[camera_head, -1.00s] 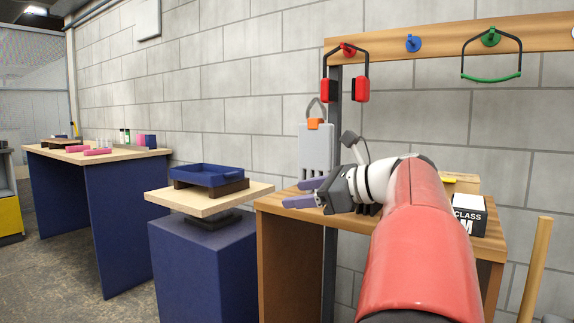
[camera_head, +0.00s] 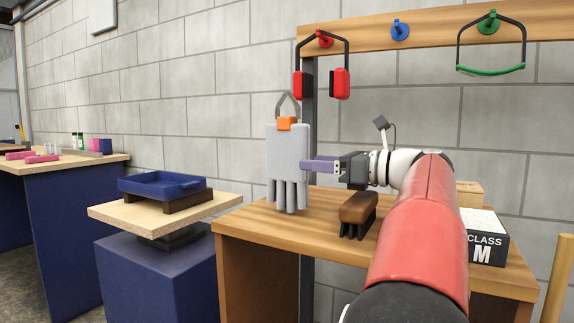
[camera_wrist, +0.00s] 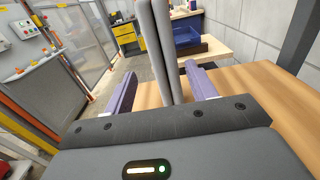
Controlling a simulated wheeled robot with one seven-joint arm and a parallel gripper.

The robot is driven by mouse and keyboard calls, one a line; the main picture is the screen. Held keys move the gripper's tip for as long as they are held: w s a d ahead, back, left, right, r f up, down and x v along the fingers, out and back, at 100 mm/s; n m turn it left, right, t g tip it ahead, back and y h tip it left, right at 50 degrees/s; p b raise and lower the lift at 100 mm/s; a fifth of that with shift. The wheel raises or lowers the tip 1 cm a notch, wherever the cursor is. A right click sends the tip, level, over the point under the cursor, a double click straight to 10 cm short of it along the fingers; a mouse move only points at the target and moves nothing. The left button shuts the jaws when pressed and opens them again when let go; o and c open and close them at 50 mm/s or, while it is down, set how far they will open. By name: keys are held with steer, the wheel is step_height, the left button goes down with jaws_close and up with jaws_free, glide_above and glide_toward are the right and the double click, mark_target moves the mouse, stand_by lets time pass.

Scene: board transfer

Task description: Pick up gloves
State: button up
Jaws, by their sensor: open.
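The grey gloves (camera_head: 288,160) hang fingers down from an orange clip (camera_head: 287,123) with a grey hook above it, over the wooden bench. My gripper (camera_head: 312,165) has purple fingers and points left at the gloves' right edge, level with their palm. In the wrist view the gloves show edge-on as two grey upright strips (camera_wrist: 157,45) between the purple fingers of my open gripper (camera_wrist: 160,72). Each finger stands apart from them in that picture. The head view does not show the far finger clearly.
On the wooden bench (camera_head: 265,228) are a brown brush (camera_head: 358,210) and a CLASS M box (camera_head: 484,240). Red earmuffs (camera_head: 322,80) and a green-banded headset (camera_head: 490,68) hang above. A blue tray (camera_head: 162,186) stands on a blue pedestal to the left.

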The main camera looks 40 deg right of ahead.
mark_target(288, 157)
steer(key=x, duration=0.8)
steer(key=shift+w+d+r, duration=0.15)
steer(key=shift+d+r, duration=0.1)
steer(key=c, duration=1.1)
